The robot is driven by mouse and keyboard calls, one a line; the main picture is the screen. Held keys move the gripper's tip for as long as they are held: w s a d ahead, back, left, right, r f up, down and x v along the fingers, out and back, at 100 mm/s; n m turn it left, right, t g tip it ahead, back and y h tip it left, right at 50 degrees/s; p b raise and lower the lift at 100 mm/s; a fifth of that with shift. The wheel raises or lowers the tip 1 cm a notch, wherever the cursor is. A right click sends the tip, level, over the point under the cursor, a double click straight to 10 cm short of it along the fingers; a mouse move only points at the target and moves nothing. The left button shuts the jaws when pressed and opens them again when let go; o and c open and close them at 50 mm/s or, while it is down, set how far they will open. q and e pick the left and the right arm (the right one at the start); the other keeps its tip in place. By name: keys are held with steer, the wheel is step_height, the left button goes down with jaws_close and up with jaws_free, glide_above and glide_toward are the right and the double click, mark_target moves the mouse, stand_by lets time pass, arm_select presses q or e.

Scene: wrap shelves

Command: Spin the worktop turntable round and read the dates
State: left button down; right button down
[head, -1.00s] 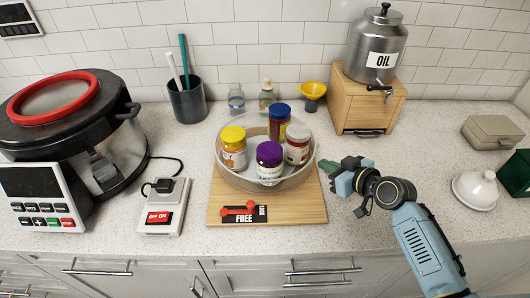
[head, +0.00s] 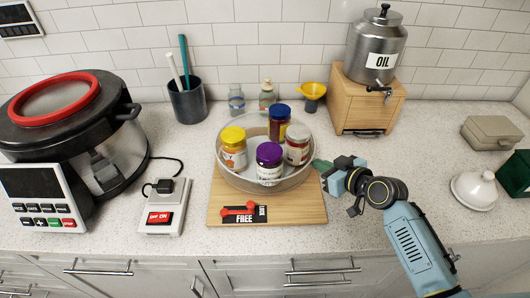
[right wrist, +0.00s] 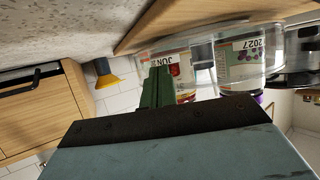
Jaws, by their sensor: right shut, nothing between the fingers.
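The turntable is a clear round tray with a low rim (head: 228,179) on a wooden board (head: 290,208). It carries a yellow-lidded jar (head: 234,157), a blue-lidded jar (head: 278,128), a purple-lidded jar (head: 269,171) and a pale-lidded jar (head: 297,151). A red lever (head: 237,210) lies on the board's FREE/LOCK plate. My right gripper (head: 320,166) is shut and empty at the tray's right rim; I cannot tell whether it touches. In the upside-down right wrist view, its green fingers (right wrist: 157,86) are together beside jar labels reading "JUN" (right wrist: 160,62) and "2027" (right wrist: 243,52).
An oil can (head: 377,45) stands on a wooden box (head: 365,103) at the back right, with a yellow funnel (head: 313,90) beside it. A cooker (head: 75,115) and a switch box (head: 163,205) are at left. A white lidded dish (head: 475,188) sits at right.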

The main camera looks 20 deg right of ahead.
mark_target(299, 177)
steer(key=shift+s+a+p, duration=0.5)
steer(key=shift+s+a, duration=0.15)
steer(key=shift+s, duration=0.2)
steer(key=shift+s+a+p, duration=0.65)
steer(key=shift+a, duration=0.45)
steer(key=shift+s+a+r+p, duration=0.1)
steer(key=shift+s+a+p, duration=0.35)
steer(key=shift+a+p, duration=0.15)
steer(key=shift+s+a, duration=0.2)
steer(key=shift+a, duration=0.05)
